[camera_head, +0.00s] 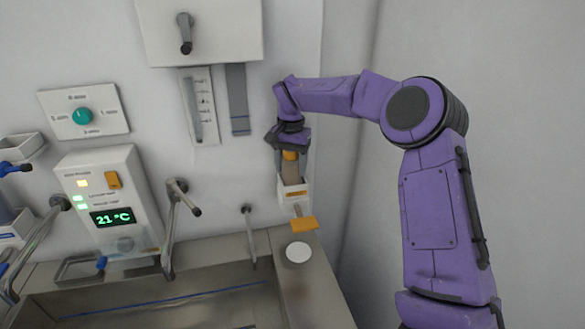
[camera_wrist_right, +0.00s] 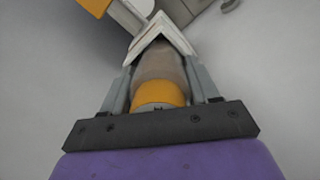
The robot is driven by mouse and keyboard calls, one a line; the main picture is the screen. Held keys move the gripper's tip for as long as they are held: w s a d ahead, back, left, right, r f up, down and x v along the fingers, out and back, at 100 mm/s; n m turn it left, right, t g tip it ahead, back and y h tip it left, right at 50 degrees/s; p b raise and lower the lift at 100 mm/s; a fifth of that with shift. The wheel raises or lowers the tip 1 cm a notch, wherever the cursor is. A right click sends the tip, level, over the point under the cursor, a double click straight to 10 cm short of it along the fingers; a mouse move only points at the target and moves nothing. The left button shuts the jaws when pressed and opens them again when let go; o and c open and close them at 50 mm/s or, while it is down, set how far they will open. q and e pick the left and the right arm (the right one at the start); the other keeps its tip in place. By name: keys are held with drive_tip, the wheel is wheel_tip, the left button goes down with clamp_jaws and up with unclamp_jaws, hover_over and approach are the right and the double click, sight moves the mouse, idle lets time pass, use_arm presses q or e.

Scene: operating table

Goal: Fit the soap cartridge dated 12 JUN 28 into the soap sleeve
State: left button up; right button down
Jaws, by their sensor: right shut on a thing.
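My right gripper (camera_head: 289,146) is shut on a soap cartridge (camera_head: 291,170), which has a translucent brownish body and an orange cap at the gripper end. The cartridge is upright, with its lower end at the open top of the white soap sleeve (camera_head: 294,194) on the wall. In the right wrist view, the cartridge (camera_wrist_right: 160,68) lies between the two grey fingers, and its far end meets the white sleeve (camera_wrist_right: 160,32). I cannot tell how deep it sits. No date is readable. My left gripper is not in view.
An orange lever (camera_head: 304,224) sticks out below the sleeve. A white disc (camera_head: 298,252) lies on the ledge under it. A metal sink basin (camera_head: 170,305), taps and a control box (camera_head: 108,200) reading 21 °C are to the left. The wall right of the arm is bare.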

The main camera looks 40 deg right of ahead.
drive_tip(key=shift+w+d+f, duration=0.2)
drive_tip(key=shift+d+f, duration=0.1)
drive_tip(key=shift+d, duration=0.1)
drive_tip(key=shift+c, duration=2)
unclamp_jaws()
drive_tip(key=shift+d, duration=0.25)
drive_tip(key=shift+o, duration=0.5)
drive_tip(key=shift+d, duration=0.1)
drive_tip(key=shift+a+r, duration=0.25)
drive_tip(key=shift+a, duration=0.05)
wheel_tip(320, 180, up, 12)
drive_tip(key=shift+w+r, duration=0.1)
drive_tip(key=shift+d, duration=0.15)
